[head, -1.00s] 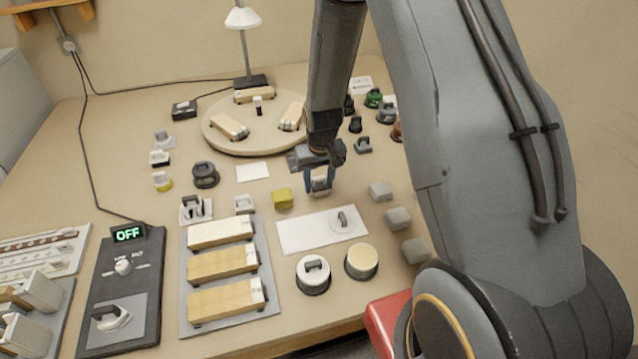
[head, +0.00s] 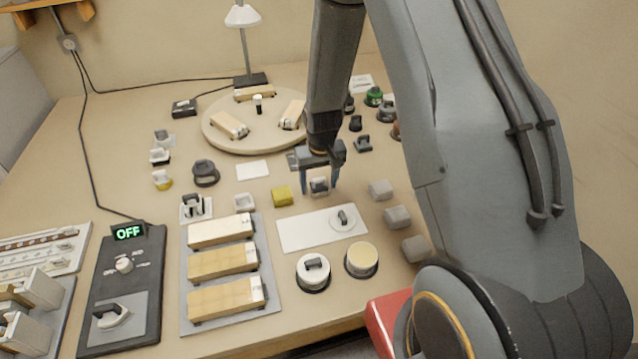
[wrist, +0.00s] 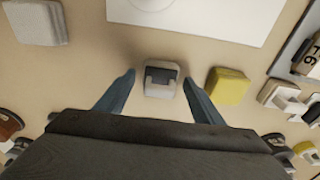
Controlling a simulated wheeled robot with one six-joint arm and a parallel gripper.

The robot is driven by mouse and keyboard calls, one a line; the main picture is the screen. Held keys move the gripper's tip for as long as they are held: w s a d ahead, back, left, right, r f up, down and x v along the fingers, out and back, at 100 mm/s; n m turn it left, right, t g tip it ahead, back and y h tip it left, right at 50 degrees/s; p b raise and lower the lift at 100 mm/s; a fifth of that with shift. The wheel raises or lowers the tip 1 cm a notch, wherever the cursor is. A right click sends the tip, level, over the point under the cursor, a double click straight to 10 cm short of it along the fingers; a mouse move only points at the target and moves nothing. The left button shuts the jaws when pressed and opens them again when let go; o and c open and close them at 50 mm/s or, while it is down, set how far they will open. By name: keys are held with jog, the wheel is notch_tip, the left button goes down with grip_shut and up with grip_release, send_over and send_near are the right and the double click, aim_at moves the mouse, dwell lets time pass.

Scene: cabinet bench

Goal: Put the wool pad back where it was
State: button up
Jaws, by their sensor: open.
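A small whitish block-shaped pad with a dark grey handle on top (head: 319,187), which I take to be the wool pad, sits on the bench just behind the white sheet (head: 300,236). It also shows in the wrist view (wrist: 161,92). My gripper (head: 319,191) is open and points down over it, with one blue finger on each side. In the wrist view the fingers of my gripper (wrist: 159,80) stand apart from the pad, with gaps on both sides. The pad looks flat on the bench.
A yellow sponge (head: 282,197) lies close to the left of my gripper. Several grey blocks (head: 381,189) stand to the right. A white disc with a handle (head: 343,221) is on the sheet. Two round pots (head: 361,260) stand in front. A round board (head: 225,145) is behind.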

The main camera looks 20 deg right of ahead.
aim_at(321, 190)
notch_tip(321, 190, up, 12)
jog(key=s+b, duration=0.2)
jog(key=s+r, duration=0.2)
jog(key=s, duration=0.7)
jog(key=s+r, duration=0.3)
jog(key=s, duration=0.7)
jog(key=shift+r+g, duration=0.3)
jog(key=shift+g, duration=0.1)
